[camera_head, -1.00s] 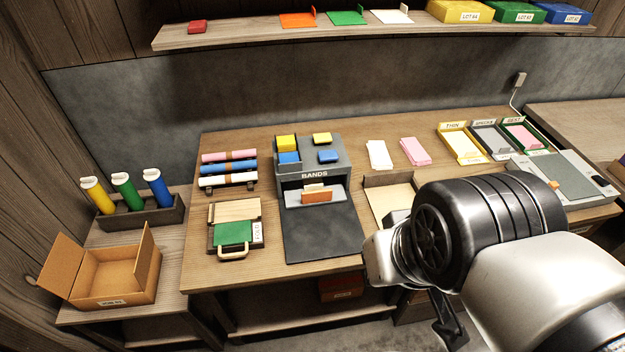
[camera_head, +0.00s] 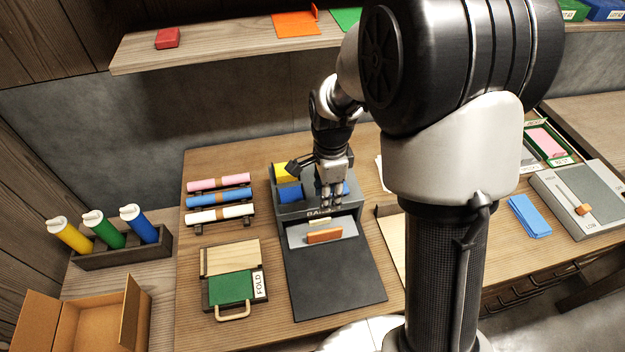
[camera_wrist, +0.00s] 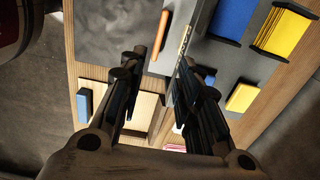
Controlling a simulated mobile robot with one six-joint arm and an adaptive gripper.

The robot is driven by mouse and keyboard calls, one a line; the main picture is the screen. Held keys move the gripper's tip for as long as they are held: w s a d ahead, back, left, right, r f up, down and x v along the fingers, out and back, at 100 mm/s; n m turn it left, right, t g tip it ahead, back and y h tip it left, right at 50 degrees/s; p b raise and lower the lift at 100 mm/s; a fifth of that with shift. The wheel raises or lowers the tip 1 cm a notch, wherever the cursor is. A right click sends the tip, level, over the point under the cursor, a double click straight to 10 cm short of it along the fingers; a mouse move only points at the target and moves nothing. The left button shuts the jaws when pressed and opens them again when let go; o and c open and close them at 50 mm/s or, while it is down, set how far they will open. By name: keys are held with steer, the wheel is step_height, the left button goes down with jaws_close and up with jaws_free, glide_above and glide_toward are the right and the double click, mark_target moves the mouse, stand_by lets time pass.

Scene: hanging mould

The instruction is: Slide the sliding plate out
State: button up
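The grey BANDS unit (camera_head: 345,207) stands on the bench, with a dark pad (camera_head: 335,275) in front. At its opening is a light grey plate (camera_head: 297,236) with an upright orange bar (camera_head: 325,235) on it; I take this as the sliding plate. The orange bar also shows in the wrist view (camera_wrist: 161,35). My gripper (camera_head: 330,203) hangs above the unit's front top edge, behind the bar and apart from it. In the wrist view my gripper (camera_wrist: 158,70) has its fingers spread with nothing held between them.
Blue (camera_head: 289,193) and yellow (camera_head: 284,171) bands sit in the unit's top bins. A green folding board (camera_head: 231,288) with a wooden handle and a rack of rolls (camera_head: 218,197) stand left. A blue pad (camera_head: 528,215) lies right. The shelf (camera_head: 220,40) runs above.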

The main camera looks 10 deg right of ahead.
mark_target(325, 230)
step_height(325, 230, down, 18)
steer(key=b, duration=0.4)
steer(key=shift+r+b, duration=0.15)
steer(key=shift+b, duration=0.2)
jaws_close()
stand_by(0.5)
